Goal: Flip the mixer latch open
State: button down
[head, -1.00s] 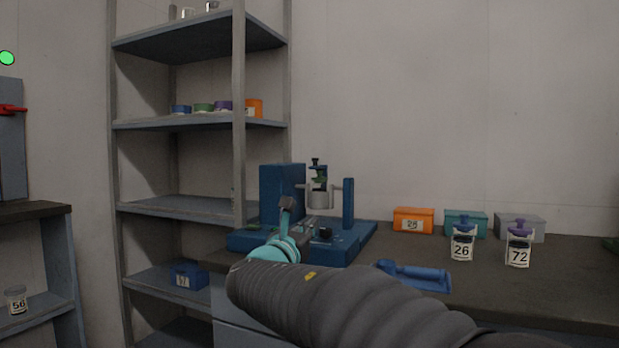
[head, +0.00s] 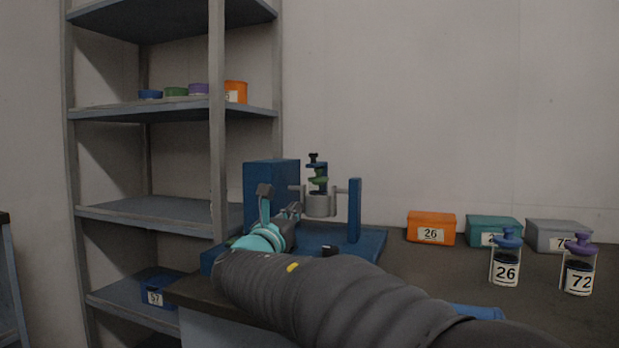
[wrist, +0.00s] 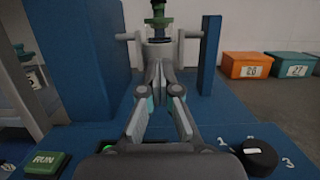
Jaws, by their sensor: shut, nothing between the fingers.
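The blue mixer (head: 270,190) stands on the bench, with a tall block at left and a thinner post (head: 354,210) at right. A grey holder (head: 319,205) hangs on a crossbar between them, with green and dark clamp parts (head: 318,175) above it. The holder also shows in the wrist view (wrist: 158,52). My gripper (wrist: 160,72) is shut and empty, its fingertips just in front of the holder; contact cannot be told. In the head view my gripper (head: 292,210) partly covers the mixer base. I cannot clearly single out the latch.
A green RUN button (wrist: 46,162) and a black dial (wrist: 259,157) sit on the mixer's front. Orange (head: 431,228), teal (head: 494,229) and grey (head: 558,234) boxes stand at right, behind jars 26 (head: 505,262) and 72 (head: 579,270). A shelf rack (head: 216,150) stands at left.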

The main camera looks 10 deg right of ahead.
jog(key=p+x, duration=0.1)
jog(key=x, duration=0.8)
jog(key=shift+w+d+r, duration=0.1)
jog(key=shift+w+d, duration=0.1)
jog(key=shift+w, duration=0.1)
notch_tip(320, 180, up, 3)
jog(key=shift+r+p, duration=0.1)
jog(key=shift+p, duration=0.4)
jog(key=shift+r, duration=0.4)
jog(key=shift+w, duration=0.1)
jog(key=shift+d+r, duration=0.1)
jog(key=shift+d, duration=0.05)
